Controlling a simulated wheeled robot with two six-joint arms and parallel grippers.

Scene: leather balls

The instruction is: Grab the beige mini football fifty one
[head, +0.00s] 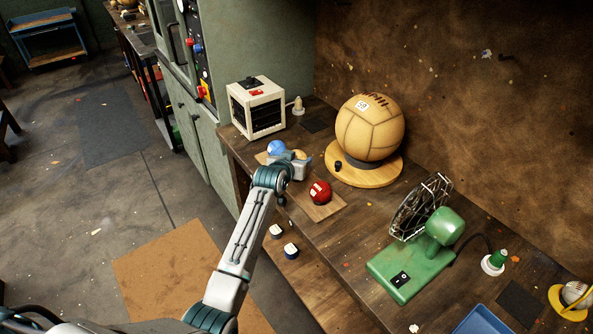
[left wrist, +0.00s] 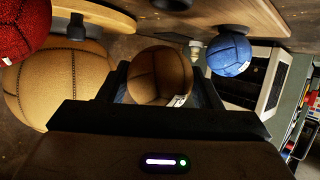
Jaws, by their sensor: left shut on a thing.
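A small brownish-beige ball with dark seams and a small white tag (left wrist: 160,75) sits between the fingers of my left gripper in the left wrist view. The number on its tag is too small to read. In the head view my left gripper (head: 288,163) is over the workbench, between a blue ball (head: 276,147) and a red ball (head: 320,192). It is shut on the small ball, which the gripper hides in the head view. The blue ball also shows in the left wrist view (left wrist: 230,55), close beside the gripper. My right gripper is not in view.
A large beige ball (head: 369,128) rests on a round wooden stand (head: 384,175) behind the red ball. A white box-shaped device (head: 256,108) stands at the left end of the bench, a green fan (head: 415,240) to the right. A blue tray (head: 481,321) is at the front.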

